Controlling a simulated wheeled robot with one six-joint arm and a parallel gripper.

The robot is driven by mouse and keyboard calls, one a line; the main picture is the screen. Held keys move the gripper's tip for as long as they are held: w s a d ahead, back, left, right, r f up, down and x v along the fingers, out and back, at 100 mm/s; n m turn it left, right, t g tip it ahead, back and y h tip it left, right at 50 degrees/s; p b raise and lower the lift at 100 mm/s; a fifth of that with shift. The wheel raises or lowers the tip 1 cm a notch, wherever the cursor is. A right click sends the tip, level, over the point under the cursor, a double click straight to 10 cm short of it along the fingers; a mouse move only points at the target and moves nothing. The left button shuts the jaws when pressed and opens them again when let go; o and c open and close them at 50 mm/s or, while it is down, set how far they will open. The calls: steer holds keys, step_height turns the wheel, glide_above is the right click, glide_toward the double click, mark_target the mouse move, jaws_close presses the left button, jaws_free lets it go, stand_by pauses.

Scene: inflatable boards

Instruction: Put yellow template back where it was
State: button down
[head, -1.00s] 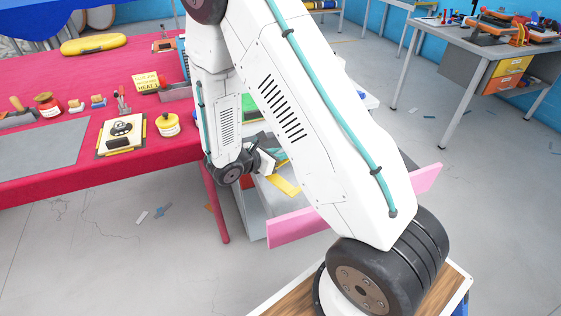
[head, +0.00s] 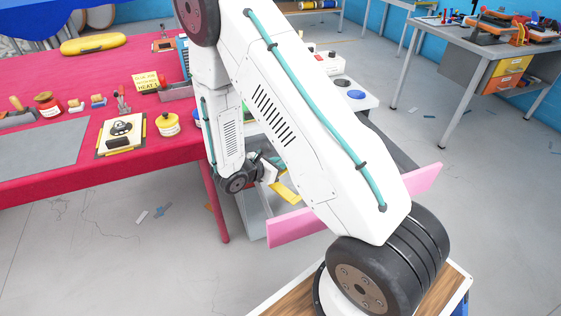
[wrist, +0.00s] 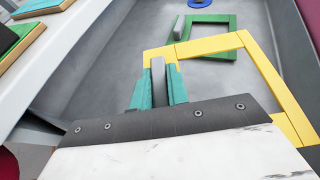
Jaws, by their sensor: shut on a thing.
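The yellow template (wrist: 272,85) is a flat open square frame with a grey upright tab (wrist: 158,72). In the head view the yellow template (head: 285,192) shows beside my wrist, low to the right of the red table. My gripper's fingers are hard to make out there.
A green square template (wrist: 208,48) with a grey tab and a blue ring-shaped one (wrist: 208,2) lie in the tray's far part. Wood-edged boards (wrist: 18,38) sit on the left ledge. The red table (head: 180,160) is at left.

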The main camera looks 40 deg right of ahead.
steer(key=c, duration=1.4)
jaws_free()
steer(key=shift+o, duration=0.2)
